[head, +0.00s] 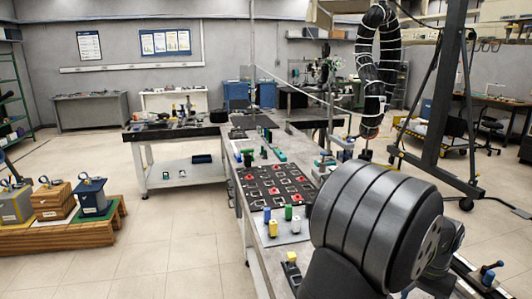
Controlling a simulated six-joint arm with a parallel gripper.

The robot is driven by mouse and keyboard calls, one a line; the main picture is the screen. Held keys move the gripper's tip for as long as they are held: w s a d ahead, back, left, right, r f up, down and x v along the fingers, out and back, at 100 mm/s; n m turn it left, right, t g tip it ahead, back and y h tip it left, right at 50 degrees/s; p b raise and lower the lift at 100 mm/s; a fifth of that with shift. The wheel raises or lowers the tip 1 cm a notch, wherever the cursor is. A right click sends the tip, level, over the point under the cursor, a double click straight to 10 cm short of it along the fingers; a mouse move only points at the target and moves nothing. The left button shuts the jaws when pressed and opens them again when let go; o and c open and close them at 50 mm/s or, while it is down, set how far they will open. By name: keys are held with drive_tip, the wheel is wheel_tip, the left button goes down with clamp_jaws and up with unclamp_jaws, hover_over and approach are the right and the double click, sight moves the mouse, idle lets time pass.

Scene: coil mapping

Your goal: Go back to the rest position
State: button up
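My gripper is not visible in the head view. A large dark ribbed cylinder, which looks like part of my own arm, fills the lower right and hides part of the bench behind it. No rest position is marked in view. On the long bench (235,207) lies a dark board (262,172) with rows of grey and red pieces.
A black banded hose (368,85) hangs above the bench at the right, by a dark metal frame (446,90). Boxes with handles, including a blue one (92,196), stand on a wooden pallet (60,235) at left. The floor (175,240) between pallet and bench is clear.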

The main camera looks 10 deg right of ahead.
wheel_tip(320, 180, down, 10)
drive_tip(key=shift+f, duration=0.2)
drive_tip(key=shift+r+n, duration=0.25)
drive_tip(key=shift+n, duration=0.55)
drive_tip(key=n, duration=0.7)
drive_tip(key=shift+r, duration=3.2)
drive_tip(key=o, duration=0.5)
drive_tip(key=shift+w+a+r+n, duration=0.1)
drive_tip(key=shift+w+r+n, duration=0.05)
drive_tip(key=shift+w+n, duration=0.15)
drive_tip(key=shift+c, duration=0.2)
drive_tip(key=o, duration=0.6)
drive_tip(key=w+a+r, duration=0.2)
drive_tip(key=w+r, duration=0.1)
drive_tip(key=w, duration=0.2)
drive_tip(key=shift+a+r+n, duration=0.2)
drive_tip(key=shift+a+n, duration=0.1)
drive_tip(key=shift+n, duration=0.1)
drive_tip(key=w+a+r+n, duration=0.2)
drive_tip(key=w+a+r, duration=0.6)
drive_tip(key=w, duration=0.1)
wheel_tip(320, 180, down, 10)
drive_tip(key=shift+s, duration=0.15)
